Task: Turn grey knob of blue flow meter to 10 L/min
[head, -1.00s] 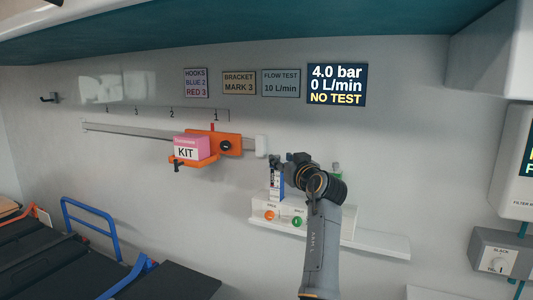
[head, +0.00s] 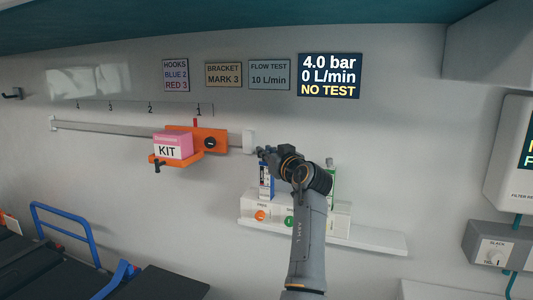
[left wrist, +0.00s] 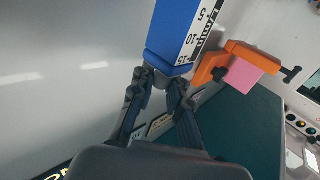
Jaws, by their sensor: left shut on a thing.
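The blue flow meter (head: 266,182) stands on the white wall unit in the head view. In the left wrist view the blue flow meter (left wrist: 180,30) fills the top, with a white scale marked 5, 10 and 15. My left gripper (head: 264,154) is at the flow meter's top end. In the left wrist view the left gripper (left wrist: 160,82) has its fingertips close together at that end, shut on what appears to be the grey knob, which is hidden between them. The display (head: 329,76) reads 4.0 bar, 0 L/min, NO TEST. My right gripper is out of view.
A green-marked flow meter (head: 331,178) stands just right, partly behind my arm. Below are an orange knob (head: 260,215) and a green knob (head: 289,222). The orange bracket (head: 209,141) with a pink kit box (head: 172,146) is on the rail to the left. A sign (head: 269,75) says 10 L/min.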

